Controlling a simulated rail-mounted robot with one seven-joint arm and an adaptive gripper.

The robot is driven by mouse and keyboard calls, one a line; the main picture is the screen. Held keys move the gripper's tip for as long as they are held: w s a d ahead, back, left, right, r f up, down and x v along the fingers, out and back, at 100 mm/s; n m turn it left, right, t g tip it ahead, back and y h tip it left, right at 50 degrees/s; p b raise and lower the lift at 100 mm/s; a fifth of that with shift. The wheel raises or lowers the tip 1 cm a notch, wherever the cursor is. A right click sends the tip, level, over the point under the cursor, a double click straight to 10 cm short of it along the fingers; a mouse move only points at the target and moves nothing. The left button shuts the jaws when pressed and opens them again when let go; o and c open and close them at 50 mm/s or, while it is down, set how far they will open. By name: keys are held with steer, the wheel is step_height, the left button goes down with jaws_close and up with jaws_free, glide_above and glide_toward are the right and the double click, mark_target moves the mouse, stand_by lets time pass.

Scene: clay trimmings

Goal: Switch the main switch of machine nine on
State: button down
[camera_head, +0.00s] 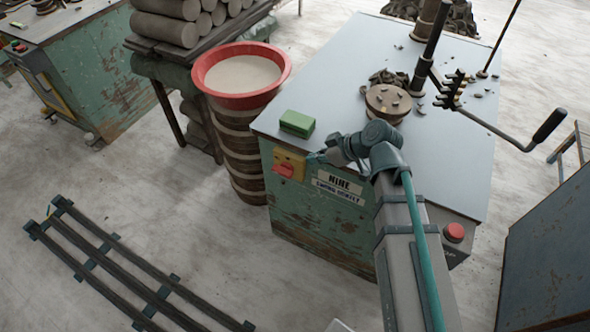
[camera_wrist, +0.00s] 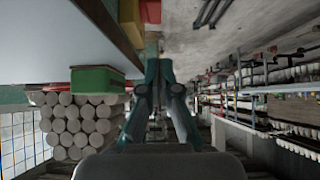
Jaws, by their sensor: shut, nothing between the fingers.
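Machine nine (camera_head: 330,225) is a worn green cabinet with a pale top and a "NINE" plate (camera_head: 339,185) on its front. Its main switch is a yellow plate (camera_head: 291,157) with a red handle (camera_head: 284,170), left of the name plate. The handle's exact setting is hard to tell. My gripper (camera_head: 316,157) is just right of the switch, close to the machine's front; I cannot tell whether it touches. In the wrist view, the teal fingers (camera_wrist: 158,64) are together and empty. The yellow plate (camera_wrist: 151,12) and red handle (camera_wrist: 152,36) show just beyond the fingertips.
A green block (camera_head: 297,123) lies on the machine top above the switch. A red basin (camera_head: 242,76) stands on a stack to the left. A red button (camera_head: 454,232) sits at the front right. A dark rail frame (camera_head: 125,265) lies on the floor.

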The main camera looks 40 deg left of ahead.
steer(key=p, duration=0.1)
glide_above(287, 174)
steer(key=d, duration=0.2)
step_height(287, 174, down, 7)
steer(key=shift+w+d+f+p, duration=0.1)
steer(key=shift+f+p, duration=0.1)
steer(key=shift+f, duration=0.4)
steer(key=shift+w+d+f+p, duration=0.1)
steer(key=shift+f+p, duration=0.05)
steer(key=shift+f, duration=1.3)
steer(key=shift+s+f+b, duration=0.15)
steer(key=shift+f+b, duration=0.05)
steer(key=shift+b, duration=0.35)
steer(key=shift+d+y+b, duration=0.1)
steer(key=shift+y+b, duration=0.2)
steer(key=shift+b, duration=0.1)
